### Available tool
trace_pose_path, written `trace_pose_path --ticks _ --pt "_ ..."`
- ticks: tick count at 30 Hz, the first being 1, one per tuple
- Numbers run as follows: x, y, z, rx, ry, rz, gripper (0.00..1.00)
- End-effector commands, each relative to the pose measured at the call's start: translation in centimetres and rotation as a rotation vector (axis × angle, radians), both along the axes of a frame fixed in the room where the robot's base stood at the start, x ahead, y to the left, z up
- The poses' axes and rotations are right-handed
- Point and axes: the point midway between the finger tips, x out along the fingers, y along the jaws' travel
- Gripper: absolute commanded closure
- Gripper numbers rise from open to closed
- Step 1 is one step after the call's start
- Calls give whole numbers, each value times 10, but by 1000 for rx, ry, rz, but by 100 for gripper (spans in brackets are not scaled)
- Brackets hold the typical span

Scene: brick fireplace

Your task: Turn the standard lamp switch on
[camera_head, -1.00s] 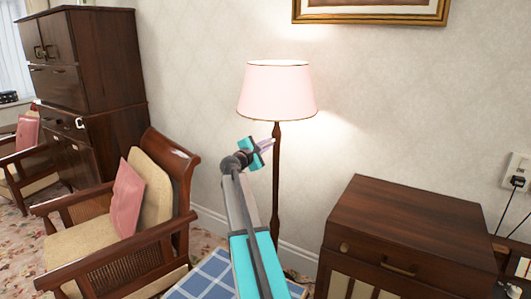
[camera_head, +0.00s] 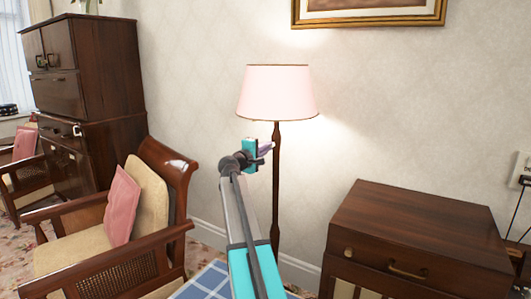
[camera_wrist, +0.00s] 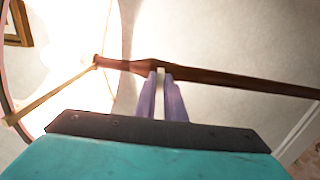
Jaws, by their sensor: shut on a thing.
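The standard lamp has a pink shade (camera_head: 277,93) on a dark wooden pole (camera_head: 276,185), upright against the wall. The lamp is lit, with a bright glow under the shade and on the wall. My gripper (camera_head: 268,148) is at the pole just below the shade. In the wrist view its two purple fingers (camera_wrist: 161,80) reach the pole (camera_wrist: 215,75), with a small pale piece (camera_wrist: 160,72) between their tips, apparently the lamp switch. The fingers hide part of it. The shade's bright inside (camera_wrist: 75,70) fills the left of that view.
A wooden armchair (camera_head: 155,215) with a pink cushion stands at the left of the lamp. A dark wooden cabinet (camera_head: 420,235) stands at the right. A blue checked surface (camera_head: 205,283) is below my arm. A tall dark cupboard (camera_head: 95,100) is at the far left.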

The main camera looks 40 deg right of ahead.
Motion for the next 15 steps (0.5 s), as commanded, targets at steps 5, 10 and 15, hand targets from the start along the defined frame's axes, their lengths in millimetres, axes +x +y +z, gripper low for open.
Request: trace_pose_path --ticks 5,10,15 --pt "-4 -4 2 1 -12 -9 100" --pt "-4 -4 2 1 -13 -9 100" --pt "-3 -4 2 1 -13 -8 82"
